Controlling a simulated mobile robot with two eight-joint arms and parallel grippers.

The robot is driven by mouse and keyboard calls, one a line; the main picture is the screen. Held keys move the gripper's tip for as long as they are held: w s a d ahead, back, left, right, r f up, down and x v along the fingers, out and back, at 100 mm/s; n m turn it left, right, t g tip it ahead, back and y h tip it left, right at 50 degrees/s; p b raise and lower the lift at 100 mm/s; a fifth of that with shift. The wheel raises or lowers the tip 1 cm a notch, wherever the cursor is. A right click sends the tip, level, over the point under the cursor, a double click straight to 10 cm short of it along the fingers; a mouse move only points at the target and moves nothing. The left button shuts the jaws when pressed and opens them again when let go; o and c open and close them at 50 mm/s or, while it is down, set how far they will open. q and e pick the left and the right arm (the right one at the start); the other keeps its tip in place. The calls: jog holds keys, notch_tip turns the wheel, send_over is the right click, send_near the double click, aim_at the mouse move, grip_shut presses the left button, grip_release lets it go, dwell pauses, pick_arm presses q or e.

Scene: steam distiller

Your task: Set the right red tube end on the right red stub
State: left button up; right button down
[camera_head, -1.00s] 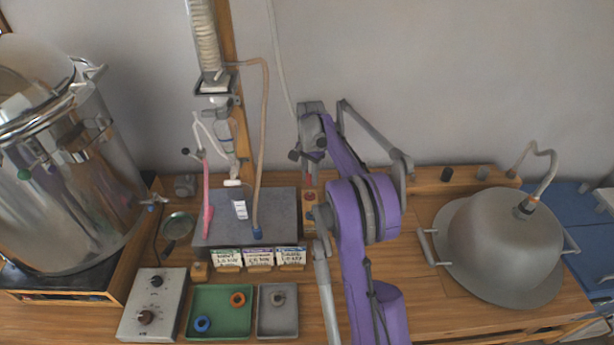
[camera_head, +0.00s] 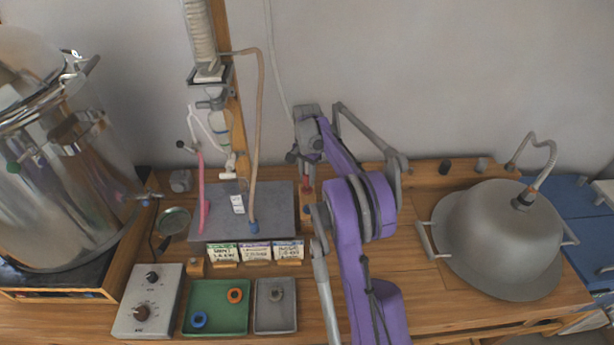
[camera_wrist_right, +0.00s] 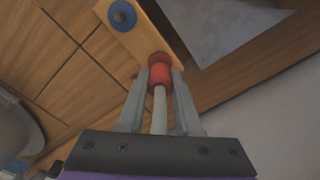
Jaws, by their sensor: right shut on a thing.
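My right gripper (camera_wrist_right: 159,80) is shut on the red tube end (camera_wrist_right: 160,75) in the right wrist view. A pale tube runs back from it between the fingers. Just beyond the tube end is a darker red stub (camera_wrist_right: 160,57) on a wooden strip (camera_wrist_right: 135,38). The tube end lines up with the stub and overlaps it in the picture; I cannot tell whether it is seated on it or just above. In the head view, a small red piece (camera_head: 305,182) shows below my right wrist, over the strip, right of the grey slab. My left gripper is not in view.
The grey slab (camera_head: 275,205) with a pink tube (camera_head: 202,200) is to the left. A domed metal lid (camera_head: 500,235) lies to the right. Green (camera_head: 215,318) and grey trays (camera_head: 275,320) are in front.

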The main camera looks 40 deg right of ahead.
jog(key=shift+f, duration=0.2)
jog(key=shift+f+b, duration=0.4)
jog(key=shift+f, duration=0.25)
dwell(0.3)
jog(key=shift+f, duration=0.45)
jog(key=c, duration=0.5)
grip_release()
